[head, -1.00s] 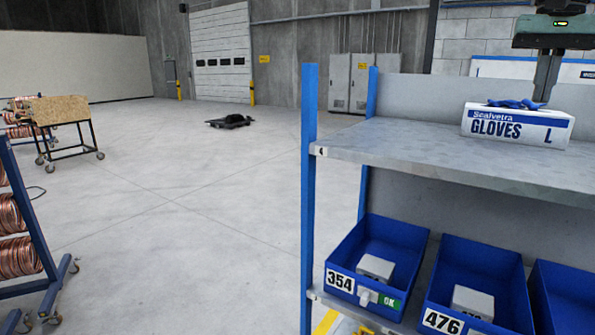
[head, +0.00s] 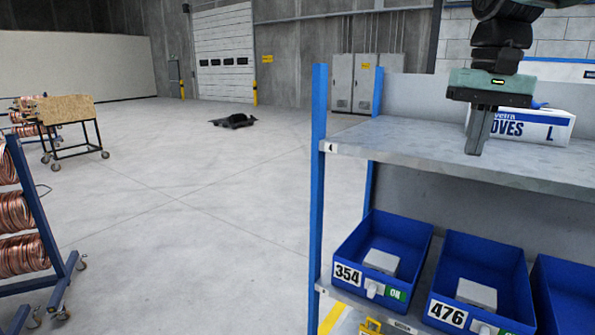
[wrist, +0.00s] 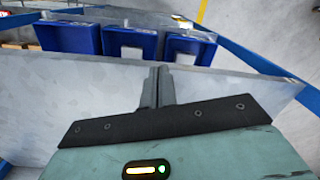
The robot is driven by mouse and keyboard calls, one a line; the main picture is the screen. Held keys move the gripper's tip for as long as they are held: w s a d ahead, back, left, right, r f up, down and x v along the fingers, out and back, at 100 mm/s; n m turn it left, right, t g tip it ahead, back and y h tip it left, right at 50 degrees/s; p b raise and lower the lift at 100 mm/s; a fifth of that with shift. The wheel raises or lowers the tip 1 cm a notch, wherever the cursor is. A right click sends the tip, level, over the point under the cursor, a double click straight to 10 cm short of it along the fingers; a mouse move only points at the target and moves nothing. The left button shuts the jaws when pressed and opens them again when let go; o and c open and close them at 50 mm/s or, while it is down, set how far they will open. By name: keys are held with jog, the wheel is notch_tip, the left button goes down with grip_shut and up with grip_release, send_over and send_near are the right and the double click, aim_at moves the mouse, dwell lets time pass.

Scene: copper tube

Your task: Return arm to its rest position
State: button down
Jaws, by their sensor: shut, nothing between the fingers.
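My gripper (head: 475,152) hangs from the upper right of the head view, pointing down in front of the glove box, with its fingers together and empty. In the wrist view my gripper (wrist: 160,72) shows its two fingers side by side above the grey shelf top. The shelf top (head: 400,143) lies below the gripper. The glove box (head: 548,127) stands on it, partly hidden behind my gripper. The rest of my arm is mostly out of view.
Blue bins (head: 405,238) with white boxes sit on the lower shelf. A blue shelf post (head: 318,190) rises at the shelf's left end. A rack of copper coils (head: 22,255) and a cart (head: 70,112) stand left. The floor (head: 190,220) between is clear.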

jog(key=s+a+f+n, duration=0.6)
jog(key=s+a+f, duration=0.6)
jog(key=a+f, duration=0.1)
jog(key=s+a+f+n, duration=0.2)
jog(key=s+f+n, duration=0.2)
jog(key=s+f, duration=0.7)
notch_tip(320, 180, down, 9)
jog(key=s+b, duration=0.2)
jog(key=b, duration=0.8)
jog(key=shift+s+d+b, duration=0.2)
jog(key=shift+b, duration=0.15)
